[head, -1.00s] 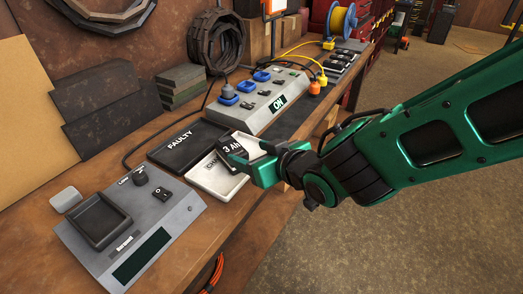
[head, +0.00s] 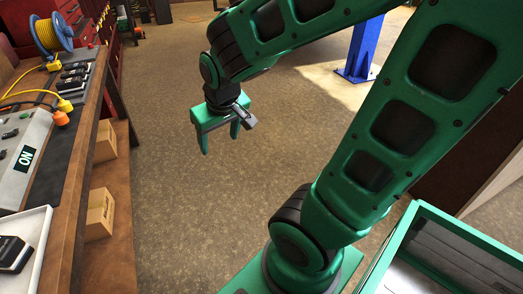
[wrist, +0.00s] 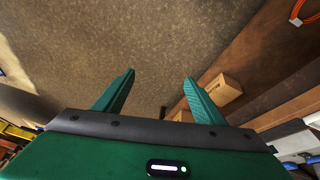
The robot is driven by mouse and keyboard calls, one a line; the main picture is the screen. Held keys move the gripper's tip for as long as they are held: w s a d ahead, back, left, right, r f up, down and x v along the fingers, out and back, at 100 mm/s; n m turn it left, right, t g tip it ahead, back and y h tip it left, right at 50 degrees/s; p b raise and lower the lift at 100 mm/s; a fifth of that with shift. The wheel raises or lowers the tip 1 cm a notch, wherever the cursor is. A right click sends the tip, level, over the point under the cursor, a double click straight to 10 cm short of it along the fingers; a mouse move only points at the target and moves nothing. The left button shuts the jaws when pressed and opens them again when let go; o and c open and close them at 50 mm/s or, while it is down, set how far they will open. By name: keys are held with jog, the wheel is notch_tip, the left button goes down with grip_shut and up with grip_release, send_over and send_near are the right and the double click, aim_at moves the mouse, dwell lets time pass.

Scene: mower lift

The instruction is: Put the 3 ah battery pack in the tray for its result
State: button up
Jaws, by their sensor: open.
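A black battery pack (head: 12,253) lies in a white tray (head: 36,226) on the workbench, at the left edge of the head view. Its label does not read from here, and the picture's edge cuts off part of the tray. My gripper (head: 219,143) is open and empty over the floor, to the right of the bench and well apart from the pack. In the wrist view both fingers (wrist: 160,76) are spread with nothing between them. The dark FAULTY tray is out of the head view now.
The charger box (head: 24,155) reads ON behind the white tray. Several dark packs (head: 73,75) and a yellow cable reel (head: 53,34) stand farther back. Cardboard boxes (head: 99,213) sit on the shelf below. A blue post (head: 361,48) stands at the back; open floor lies between.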

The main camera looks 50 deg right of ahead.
jog(key=s+d+m+g+y, duration=0.1)
jog(key=s+d+m+g, duration=0.1)
jog(key=s, duration=0.6)
jog(key=s+d+r+m+g, duration=0.1)
jog(key=s+d, duration=0.3)
jog(key=s, duration=0.4)
jog(key=shift+s+r+m+g+y, duration=0.35)
jog(key=shift+m+g, duration=0.25)
jog(key=shift+m, duration=0.3)
jog(key=shift+d, duration=0.1)
